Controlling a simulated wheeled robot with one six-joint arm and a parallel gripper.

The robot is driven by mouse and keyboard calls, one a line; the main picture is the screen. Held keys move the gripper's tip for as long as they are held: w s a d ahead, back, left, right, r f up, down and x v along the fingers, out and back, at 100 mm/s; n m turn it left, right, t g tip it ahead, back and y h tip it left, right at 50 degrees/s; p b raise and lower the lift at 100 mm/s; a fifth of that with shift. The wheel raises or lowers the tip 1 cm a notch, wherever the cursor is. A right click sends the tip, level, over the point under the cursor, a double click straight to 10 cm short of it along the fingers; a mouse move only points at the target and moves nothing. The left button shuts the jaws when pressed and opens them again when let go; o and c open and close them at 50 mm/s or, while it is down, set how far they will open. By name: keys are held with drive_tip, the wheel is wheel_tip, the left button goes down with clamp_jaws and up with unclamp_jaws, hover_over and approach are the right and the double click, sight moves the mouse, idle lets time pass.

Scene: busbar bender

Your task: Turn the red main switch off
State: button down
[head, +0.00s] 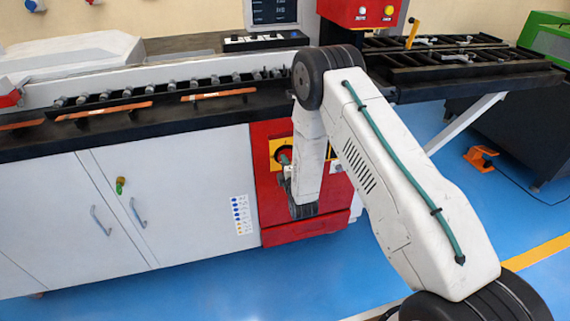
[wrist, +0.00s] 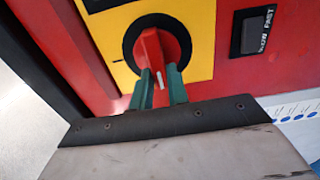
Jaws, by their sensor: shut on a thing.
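The red main switch (wrist: 158,50) is a rotary knob on a black round base, set in a yellow plate (wrist: 203,30) on the red panel. A small white mark shows on the knob. My gripper (wrist: 158,88) has its two green fingers shut on the knob, one on each side, in the wrist view. In the head view, the main switch (head: 284,155) and its yellow plate are partly hidden behind my arm. My gripper (head: 287,170) shows only in part there, close to the switch.
A black slider panel labelled slow and fast (wrist: 255,32) is right of the yellow plate. An orange foot pedal (head: 481,158) lies on the open blue floor.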

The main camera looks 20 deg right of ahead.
drive_tip(key=c, duration=1.4)
unclamp_jaws()
drive_tip(key=shift+o, duration=0.2)
drive_tip(key=s, duration=0.7)
drive_tip(key=shift+s, duration=0.4)
